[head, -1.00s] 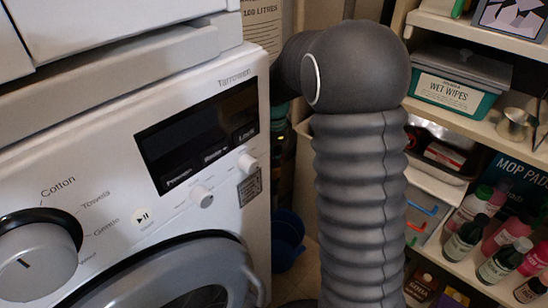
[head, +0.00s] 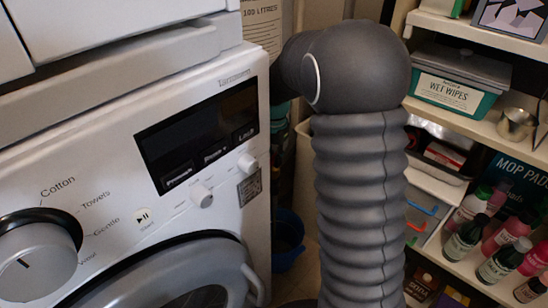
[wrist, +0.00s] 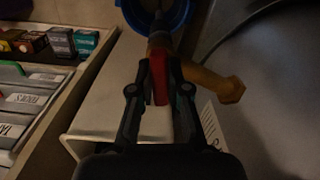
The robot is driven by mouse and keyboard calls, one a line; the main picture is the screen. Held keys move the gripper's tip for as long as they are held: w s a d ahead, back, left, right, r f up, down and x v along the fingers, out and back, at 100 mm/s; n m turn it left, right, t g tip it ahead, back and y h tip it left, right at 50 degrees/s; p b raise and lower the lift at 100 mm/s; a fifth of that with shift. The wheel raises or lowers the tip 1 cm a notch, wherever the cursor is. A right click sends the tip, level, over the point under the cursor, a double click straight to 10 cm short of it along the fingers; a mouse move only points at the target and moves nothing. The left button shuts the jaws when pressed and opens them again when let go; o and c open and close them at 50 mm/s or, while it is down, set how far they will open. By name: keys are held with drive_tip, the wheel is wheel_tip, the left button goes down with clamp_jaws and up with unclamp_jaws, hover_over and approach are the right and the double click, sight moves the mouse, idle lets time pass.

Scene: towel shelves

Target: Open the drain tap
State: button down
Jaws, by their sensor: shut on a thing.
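In the wrist view, a red tap lever (wrist: 158,82) lies between the two dark fingers of my gripper (wrist: 160,74), which is shut on it. The brass-coloured tap body (wrist: 215,84) reaches out to the right, just beyond the fingers. A blue bucket (wrist: 178,12) is at the top of the wrist view, beyond the tap. It also shows low in the gap beside the washing machine in the head view (head: 287,240). My gripper and the tap are hidden in the head view, where my own grey arm fills the middle.
A white washing machine (head: 110,170) stands at the left. Shelves at the right hold a wet wipes box (head: 452,92) and several bottles (head: 465,238). In the wrist view, a pale bin or box (wrist: 105,125) is below left, and a dark hose or cable (wrist: 235,25) curves at upper right.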

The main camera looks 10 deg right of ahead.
drive_tip(key=n, duration=0.5)
drive_tip(key=shift+n, duration=0.3)
idle(0.4)
drive_tip(key=c, duration=1.1)
unclamp_jaws()
wheel_tip(320, 180, up, 12)
